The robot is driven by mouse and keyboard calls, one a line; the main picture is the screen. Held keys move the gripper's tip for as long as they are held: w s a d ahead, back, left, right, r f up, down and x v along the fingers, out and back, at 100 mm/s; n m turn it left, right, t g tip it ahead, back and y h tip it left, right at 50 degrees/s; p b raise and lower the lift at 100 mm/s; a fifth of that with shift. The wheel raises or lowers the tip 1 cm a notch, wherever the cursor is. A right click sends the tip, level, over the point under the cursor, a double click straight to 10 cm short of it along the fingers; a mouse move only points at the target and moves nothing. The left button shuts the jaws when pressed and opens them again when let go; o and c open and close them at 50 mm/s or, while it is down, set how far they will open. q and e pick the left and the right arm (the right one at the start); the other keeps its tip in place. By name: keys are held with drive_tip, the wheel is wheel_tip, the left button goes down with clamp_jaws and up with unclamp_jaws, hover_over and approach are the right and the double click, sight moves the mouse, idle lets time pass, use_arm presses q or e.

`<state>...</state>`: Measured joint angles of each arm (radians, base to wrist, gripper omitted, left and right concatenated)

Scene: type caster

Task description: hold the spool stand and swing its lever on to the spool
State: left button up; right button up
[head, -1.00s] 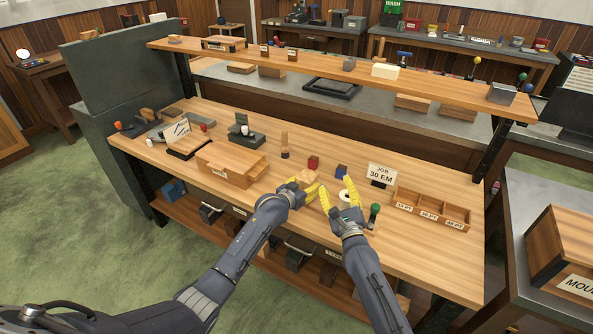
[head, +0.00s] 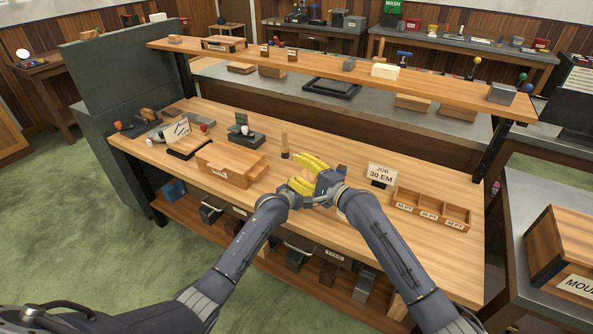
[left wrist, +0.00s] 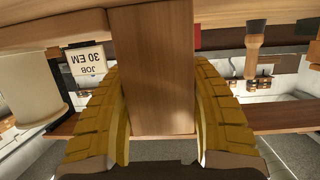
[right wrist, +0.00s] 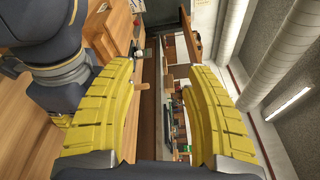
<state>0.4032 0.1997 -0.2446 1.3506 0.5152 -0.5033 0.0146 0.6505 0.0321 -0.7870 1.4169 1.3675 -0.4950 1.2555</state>
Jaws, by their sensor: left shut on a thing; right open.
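In the left wrist view a wooden post of the spool stand (left wrist: 152,70) stands between the yellow fingers of my left gripper (left wrist: 160,125), which is shut on it. The white spool (left wrist: 30,80) shows at the left of that view, apart from the fingers. In the head view my left gripper (head: 299,187) is low over the front of the bench. My right gripper (head: 314,168) is right beside it and above it, open. In the right wrist view nothing is between the right fingers (right wrist: 165,95). The right hand hides the spool and lever in the head view.
A JOB 30 EM card (head: 381,174) and a divided wooden tray (head: 431,209) stand to the right. A wooden box (head: 225,166) and an upright wooden-handled tool (head: 284,145) stand to the left. The bench front right is clear.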

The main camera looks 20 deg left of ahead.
drive_tip(key=shift+s+a+n+g, duration=0.1)
drive_tip(key=shift+a+n+g, duration=0.1)
drive_tip(key=shift+n+g, duration=0.3)
drive_tip(key=shift+o, duration=0.2)
